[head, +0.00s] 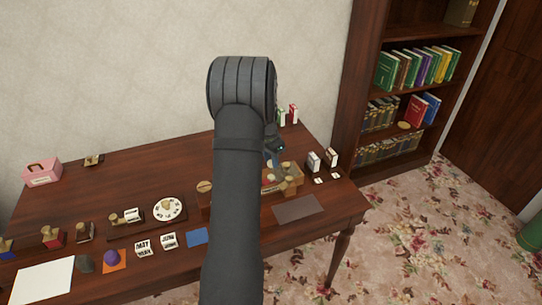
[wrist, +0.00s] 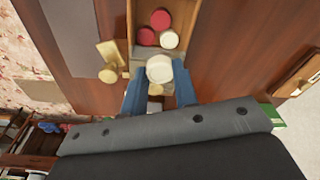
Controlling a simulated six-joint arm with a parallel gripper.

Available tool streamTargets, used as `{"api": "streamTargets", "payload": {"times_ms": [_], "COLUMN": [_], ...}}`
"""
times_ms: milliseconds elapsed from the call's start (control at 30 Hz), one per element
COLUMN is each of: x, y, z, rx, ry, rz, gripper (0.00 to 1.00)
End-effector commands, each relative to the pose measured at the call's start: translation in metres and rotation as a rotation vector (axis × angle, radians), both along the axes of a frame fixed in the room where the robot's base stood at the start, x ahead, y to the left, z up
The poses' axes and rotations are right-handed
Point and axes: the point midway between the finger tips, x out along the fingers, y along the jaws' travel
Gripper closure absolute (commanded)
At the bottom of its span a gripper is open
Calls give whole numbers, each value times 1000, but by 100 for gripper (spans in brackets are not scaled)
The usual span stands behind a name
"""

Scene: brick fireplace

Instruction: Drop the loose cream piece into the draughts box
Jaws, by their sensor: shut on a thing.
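The draughts box (wrist: 191,12) is an open wooden box at the top of the wrist view. Two red pieces and one cream piece lie inside it. My gripper (wrist: 160,77) has blue fingers and is shut on a cream piece (wrist: 160,67), which shows at the near end of the box. I cannot tell how high it is above the box rim. In the head view my arm hides part of the box area, and my gripper (head: 272,158) shows only partly beside the arm.
A wooden piece with a round knob (wrist: 108,76) is left of the box in the wrist view. In the head view, a dark grey mat (head: 298,209) lies in front, and small upright boxes (head: 314,161) stand to the right. A white dial (head: 168,209) and several stamps are on the left.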

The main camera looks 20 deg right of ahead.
Motion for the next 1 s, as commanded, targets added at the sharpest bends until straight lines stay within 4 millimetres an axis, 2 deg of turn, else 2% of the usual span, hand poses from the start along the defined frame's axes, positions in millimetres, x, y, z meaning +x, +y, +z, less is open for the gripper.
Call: {"api": "streamTargets", "payload": {"times_ms": [167, 200, 300, 333, 600, 733, 867, 1000], "x": [0, 0, 0, 0, 0, 0, -1, -2], "y": [0, 0, 0, 0, 0, 1, 3, 7], "z": [0, 0, 0, 0, 1, 11, 34, 67], "rx": [0, 0, 0, 0, 0, -1, -3, -2], "ry": [0, 0, 0, 0, 0, -2, -4, -5], "rz": [0, 0, 0, 0, 0, 0, 1, 1], "gripper": [94, 70, 50, 48, 48, 48, 48, 48]}}
